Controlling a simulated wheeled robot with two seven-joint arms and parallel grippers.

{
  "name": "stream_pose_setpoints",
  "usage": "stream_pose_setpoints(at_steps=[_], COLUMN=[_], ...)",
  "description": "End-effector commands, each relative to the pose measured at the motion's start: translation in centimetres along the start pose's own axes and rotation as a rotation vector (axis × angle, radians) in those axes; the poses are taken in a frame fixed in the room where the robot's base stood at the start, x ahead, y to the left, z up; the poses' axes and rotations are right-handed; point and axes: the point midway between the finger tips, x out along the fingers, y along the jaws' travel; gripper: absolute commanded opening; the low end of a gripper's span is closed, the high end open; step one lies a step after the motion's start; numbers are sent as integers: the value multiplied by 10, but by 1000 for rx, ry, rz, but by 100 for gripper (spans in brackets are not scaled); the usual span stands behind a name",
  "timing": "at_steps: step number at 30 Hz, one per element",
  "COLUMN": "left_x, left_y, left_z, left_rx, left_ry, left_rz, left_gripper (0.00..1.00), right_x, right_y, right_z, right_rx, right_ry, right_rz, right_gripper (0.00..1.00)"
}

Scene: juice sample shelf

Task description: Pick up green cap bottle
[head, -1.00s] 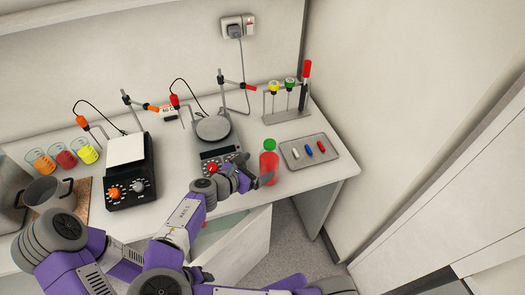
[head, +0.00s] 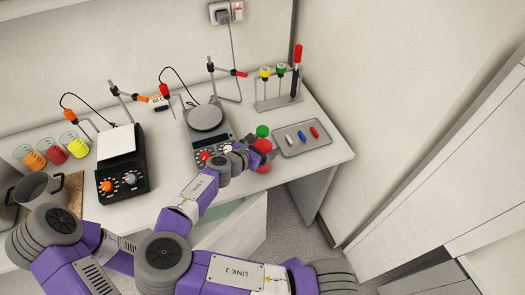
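The green cap bottle (head: 264,164) stands upright near the front edge of the bench. It has a green cap and a red body. My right gripper (head: 261,150) reaches it from the left at the height of its upper body. One dark finger crosses in front of the red body, and part of the bottle is hidden behind it. I cannot tell whether the fingers are closed on the bottle. My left gripper is out of view; only part of my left arm shows at lower left.
A grey tray (head: 318,143) with small white, blue and red pieces lies right of the bottle. A tube rack (head: 280,103) stands behind. A round-plate device (head: 190,125) stands left of it, then a square-plate device (head: 123,160), beakers (head: 55,153) and a pot (head: 42,189).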

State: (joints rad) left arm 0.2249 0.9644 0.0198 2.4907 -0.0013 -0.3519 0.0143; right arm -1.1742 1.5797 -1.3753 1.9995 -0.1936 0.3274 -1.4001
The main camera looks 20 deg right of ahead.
Motion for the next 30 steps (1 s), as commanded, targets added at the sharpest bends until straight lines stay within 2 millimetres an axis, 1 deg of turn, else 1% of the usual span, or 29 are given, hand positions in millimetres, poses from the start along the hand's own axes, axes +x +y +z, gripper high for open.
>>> stream_pose_setpoints(at_steps=[1, 2, 12, 13, 19, 22, 26, 30], left_x=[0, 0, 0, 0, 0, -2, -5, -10], left_y=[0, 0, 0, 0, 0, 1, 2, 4], left_z=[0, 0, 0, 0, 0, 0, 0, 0], left_rx=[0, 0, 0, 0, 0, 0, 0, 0], left_ry=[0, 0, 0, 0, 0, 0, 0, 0], left_rz=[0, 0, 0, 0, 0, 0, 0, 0], left_gripper=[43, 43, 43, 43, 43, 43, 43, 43], right_x=[0, 0, 0, 0, -1, -4, -12, -23], right_y=[0, 0, 0, 0, 0, 1, 0, 1], right_z=[0, 0, 0, 1, 2, 8, 27, 54], right_rx=[0, 0, 0, 1, 1, 3, 5, 6], right_ry=[0, 0, 0, -1, -1, 0, 1, 2], right_rz=[0, 0, 0, 0, 1, 1, 2, 4], right_gripper=[79, 74, 22, 20, 20, 20, 20, 20])
